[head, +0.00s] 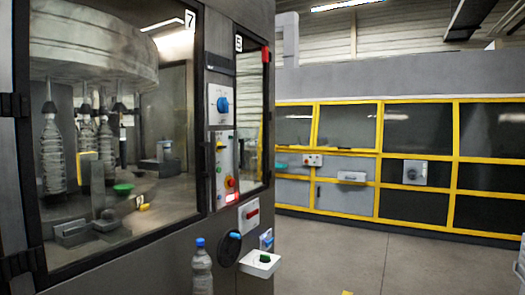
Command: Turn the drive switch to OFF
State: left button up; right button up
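A rotary switch with a blue knob (223,105) sits on a white plate on the machine's front post, right of the large window. Below it is a control panel (224,170) with several small coloured buttons and a red knob (231,183). A white box with a red handle (252,213) is lower right of that panel. A grey rotary switch (411,174) is on the far yellow-framed machine. The labels are too small to read, so I cannot tell which one is the drive switch or its position. Neither of my grippers is in view.
A bottle with a blue cap (202,268) stands at the machine's front. Bottles hang behind the window (120,130). The grey floor (340,250) is mostly clear.

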aim_at(220, 147)
jog(key=z, duration=4.15)
jog(key=i, duration=0.15)
jog(key=u, duration=3.3)
jog(key=i, duration=1.65)
jog(key=u, duration=1.55)
jog(key=i, duration=0.65)
jog(key=u, duration=0.75)
